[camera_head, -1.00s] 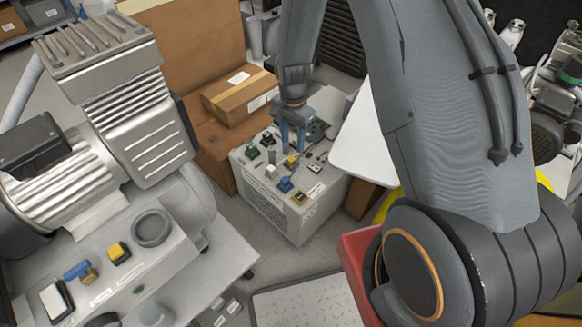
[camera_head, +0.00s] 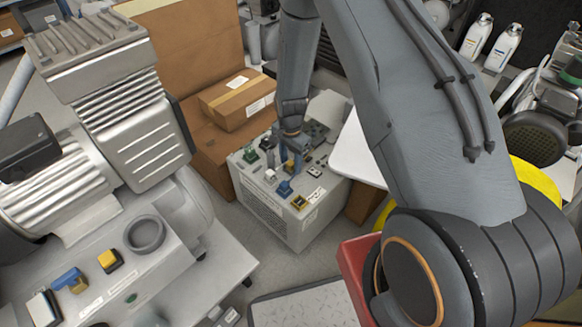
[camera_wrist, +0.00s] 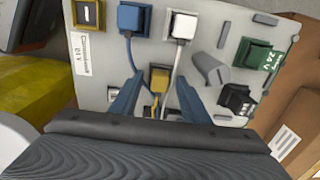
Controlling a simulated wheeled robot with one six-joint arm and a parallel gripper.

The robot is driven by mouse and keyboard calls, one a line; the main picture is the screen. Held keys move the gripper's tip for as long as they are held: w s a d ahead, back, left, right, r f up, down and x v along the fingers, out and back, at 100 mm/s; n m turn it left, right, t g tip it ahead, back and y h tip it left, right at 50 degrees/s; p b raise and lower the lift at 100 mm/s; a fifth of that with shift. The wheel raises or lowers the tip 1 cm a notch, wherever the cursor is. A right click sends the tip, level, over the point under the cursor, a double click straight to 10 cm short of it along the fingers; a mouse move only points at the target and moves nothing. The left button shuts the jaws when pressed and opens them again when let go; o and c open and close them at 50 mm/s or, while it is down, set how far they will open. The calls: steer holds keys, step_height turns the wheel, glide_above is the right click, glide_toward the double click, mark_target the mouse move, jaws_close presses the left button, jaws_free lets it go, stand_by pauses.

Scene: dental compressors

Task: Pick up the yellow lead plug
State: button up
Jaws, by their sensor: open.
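The yellow lead plug (camera_wrist: 159,80) sits on the top panel of the grey box, with a yellow cable, in the wrist view. My gripper (camera_wrist: 158,88) is open, its two blue fingers on either side of the yellow plug and apart from it as far as I can see. In the head view my gripper (camera_head: 291,167) points down over the grey box (camera_head: 310,222), and the fingers largely hide the yellow plug there. A blue plug (camera_wrist: 131,18) and a white plug (camera_wrist: 183,26) sit beyond the yellow one.
A green plug (camera_wrist: 255,52) and a black plug (camera_wrist: 235,98) sit to the right on the panel. A cardboard box (camera_head: 237,101) stands behind the grey box. A large compressor (camera_head: 120,120) fills the left of the head view.

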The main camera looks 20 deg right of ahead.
mark_target(291, 163)
jaws_close()
step_height(291, 163, up, 10)
steer(key=shift+f+p, duration=0.2)
steer(key=shift+p, duration=0.65)
steer(key=shift+r+p, duration=0.75)
steer(key=shift+r, duration=0.45)
